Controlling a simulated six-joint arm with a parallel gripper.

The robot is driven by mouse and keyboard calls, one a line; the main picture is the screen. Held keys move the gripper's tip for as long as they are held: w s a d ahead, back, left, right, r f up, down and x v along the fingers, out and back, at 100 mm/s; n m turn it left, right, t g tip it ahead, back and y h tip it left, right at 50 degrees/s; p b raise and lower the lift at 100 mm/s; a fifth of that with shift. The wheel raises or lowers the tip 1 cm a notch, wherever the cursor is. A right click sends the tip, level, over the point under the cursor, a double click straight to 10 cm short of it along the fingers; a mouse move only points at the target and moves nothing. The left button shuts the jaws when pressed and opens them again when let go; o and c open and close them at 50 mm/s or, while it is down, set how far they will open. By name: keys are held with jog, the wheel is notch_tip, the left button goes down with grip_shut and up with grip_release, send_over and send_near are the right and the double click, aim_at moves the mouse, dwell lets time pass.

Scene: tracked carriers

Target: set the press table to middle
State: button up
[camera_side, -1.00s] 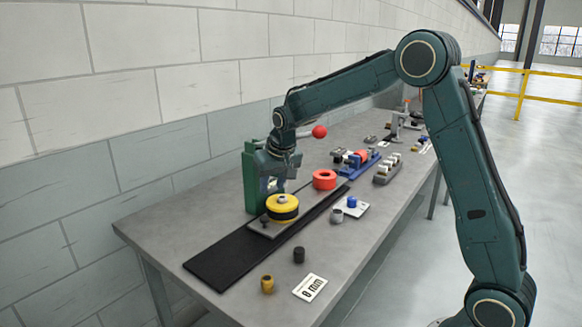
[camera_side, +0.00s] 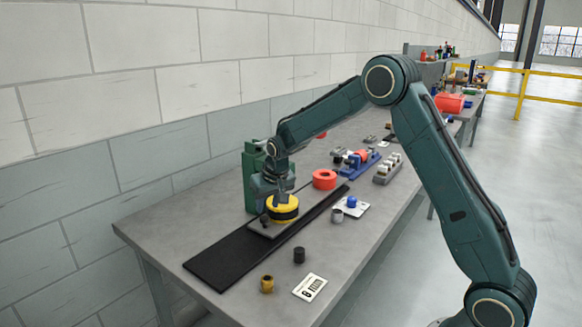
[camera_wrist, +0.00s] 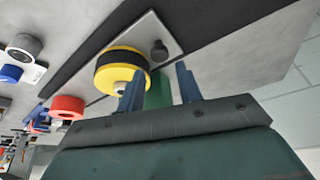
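A grey sliding plate (camera_side: 257,229), which looks like the press table, lies on a long black track (camera_side: 222,262) beside a green press column (camera_side: 250,178). A yellow-and-black disc (camera_side: 283,212) sits on the plate. A small dark knob stands at the plate's end, clear in the wrist view (camera_wrist: 159,50). My gripper (camera_side: 279,197) is low over the disc and close to the green column. The disc is partly behind one finger. The fingers hide part of the plate.
A red ring (camera_side: 324,179) is farther along the track. A dark cylinder (camera_side: 299,255), a brass piece (camera_side: 267,284) and a label card (camera_side: 310,287) lie in front. A blue-topped piece (camera_side: 351,202) and a blue fixture (camera_side: 358,163) stand to the right.

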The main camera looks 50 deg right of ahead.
aim_at(264, 218)
jog(key=shift+x, duration=2.95)
jog(key=shift+a, duration=0.1)
grip_shut()
